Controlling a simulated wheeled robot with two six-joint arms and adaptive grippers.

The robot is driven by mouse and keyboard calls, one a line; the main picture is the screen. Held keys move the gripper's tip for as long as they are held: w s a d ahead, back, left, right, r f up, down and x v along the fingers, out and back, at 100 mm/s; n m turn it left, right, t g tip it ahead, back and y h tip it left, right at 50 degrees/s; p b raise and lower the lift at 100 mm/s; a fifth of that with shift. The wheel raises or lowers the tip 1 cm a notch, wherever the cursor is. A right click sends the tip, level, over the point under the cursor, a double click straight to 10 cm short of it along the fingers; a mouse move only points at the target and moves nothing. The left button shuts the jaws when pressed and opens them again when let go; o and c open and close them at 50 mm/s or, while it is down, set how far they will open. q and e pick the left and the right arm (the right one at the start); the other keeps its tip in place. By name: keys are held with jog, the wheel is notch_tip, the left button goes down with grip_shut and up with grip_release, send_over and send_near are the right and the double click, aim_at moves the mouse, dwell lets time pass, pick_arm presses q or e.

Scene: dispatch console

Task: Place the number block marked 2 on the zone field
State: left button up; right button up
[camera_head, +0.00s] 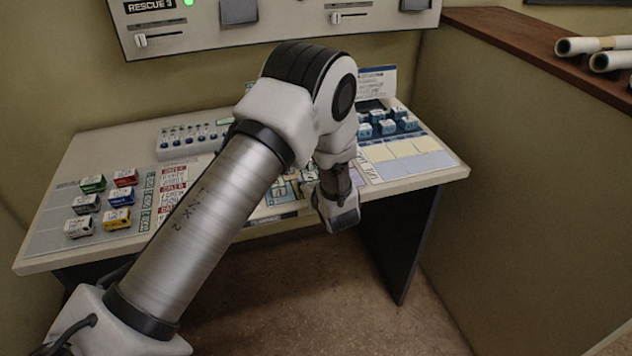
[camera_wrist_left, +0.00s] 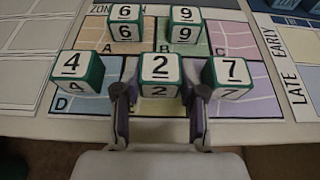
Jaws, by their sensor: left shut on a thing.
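The block marked 2 (camera_wrist_left: 160,72), white-faced with green sides, is between the fingers of my left gripper (camera_wrist_left: 160,98) in the left wrist view. The gripper is shut on it. The block is over a yellowish patch of the zone field (camera_wrist_left: 232,40), a coloured map with lettered areas; I cannot tell whether it touches the surface. In the head view my left gripper (camera_head: 338,205) is at the desk's front edge, and my arm hides the block and much of the zone field (camera_head: 285,190). My right gripper is not in view.
Blocks marked 4 (camera_wrist_left: 78,75) and 7 (camera_wrist_left: 228,76) flank block 2 closely. Blocks 6 (camera_wrist_left: 125,24) and 9 (camera_wrist_left: 185,26) stand behind. Coloured blocks (camera_head: 93,184) are at the desk's left, blue ones (camera_head: 388,126) at the right. A switch panel (camera_head: 190,138) is at the back.

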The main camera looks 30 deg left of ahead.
pick_arm(q)
jog(key=shift+s+a+f+b, duration=0.15)
jog(key=shift+s+a+b, duration=0.2)
jog(key=shift+a, duration=0.15)
jog(key=o, duration=1)
jog(key=shift+w+d, duration=0.25)
jog(key=shift+d, duration=0.05)
jog(key=shift+s+a, duration=0.1)
jog(key=shift+r+p, duration=0.4)
jog(key=shift+p, duration=0.15)
jog(key=p+v, duration=0.3)
jog(key=v, duration=0.8)
jog(key=s+f+n+g+h, duration=0.2)
jog(key=s+f+n+g, duration=0.3)
jog(key=s, duration=0.5)
jog(key=s+f+n+g+h, duration=0.1)
jog(key=s+f+n+g, duration=0.1)
jog(key=s+f+g, duration=0.6)
jog(key=s+d+f+n+t+h, duration=0.2)
jog(key=s+n, duration=0.4)
jog(key=n, duration=0.3)
jog(key=s+d+f+n+t+h, duration=0.2)
jog(key=s+f+n+h, duration=0.3)
jog(key=n, duration=0.5)
jog(key=shift+s+d+f+n, duration=0.3)
jog(key=shift+s+d+f, duration=0.2)
jog(key=shift+s+d, duration=0.3)
